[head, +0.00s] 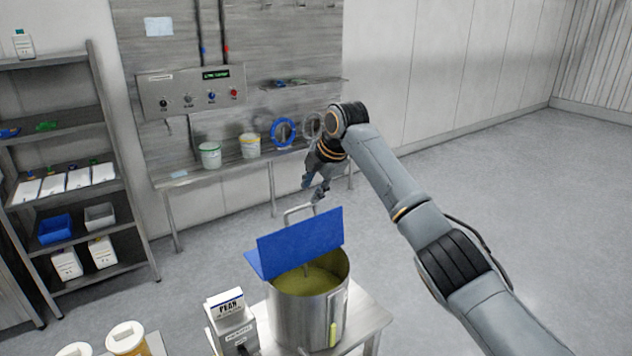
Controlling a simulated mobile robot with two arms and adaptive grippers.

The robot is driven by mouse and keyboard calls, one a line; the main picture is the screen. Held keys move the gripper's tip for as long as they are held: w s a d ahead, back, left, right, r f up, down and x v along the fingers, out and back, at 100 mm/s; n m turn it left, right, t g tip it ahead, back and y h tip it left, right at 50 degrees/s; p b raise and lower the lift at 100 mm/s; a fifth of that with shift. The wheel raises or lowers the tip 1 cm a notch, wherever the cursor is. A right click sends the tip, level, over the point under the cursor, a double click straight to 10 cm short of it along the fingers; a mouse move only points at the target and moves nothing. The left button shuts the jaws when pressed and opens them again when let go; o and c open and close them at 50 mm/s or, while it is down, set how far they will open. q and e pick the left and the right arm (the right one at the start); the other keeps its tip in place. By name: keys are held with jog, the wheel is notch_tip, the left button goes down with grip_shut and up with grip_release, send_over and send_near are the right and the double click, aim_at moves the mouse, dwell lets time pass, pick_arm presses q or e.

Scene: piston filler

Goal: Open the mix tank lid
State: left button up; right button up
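The mix tank (295,318) is a steel pot standing on a low steel table at the bottom centre. Its blue lid (300,243) stands tilted up over the back of the rim, and greenish-yellow contents show through the opening. A metal bar handle (298,209) rises behind the lid's top edge. My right gripper (316,196) reaches in from the right and points down at the right end of this handle. Its fingertips are small and overlap the handle's end, so I cannot tell whether they grip it. My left gripper is out of view.
A labelled box (232,325) stands left of the tank, with white-lidded jars (126,338) at the bottom left. Behind is a steel wall bench with two buckets (210,155) and a control panel (192,90). A shelf rack (75,160) stands left. The right floor is clear.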

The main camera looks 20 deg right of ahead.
jog(key=shift+v, duration=1.2)
jog(key=shift+f, duration=0.15)
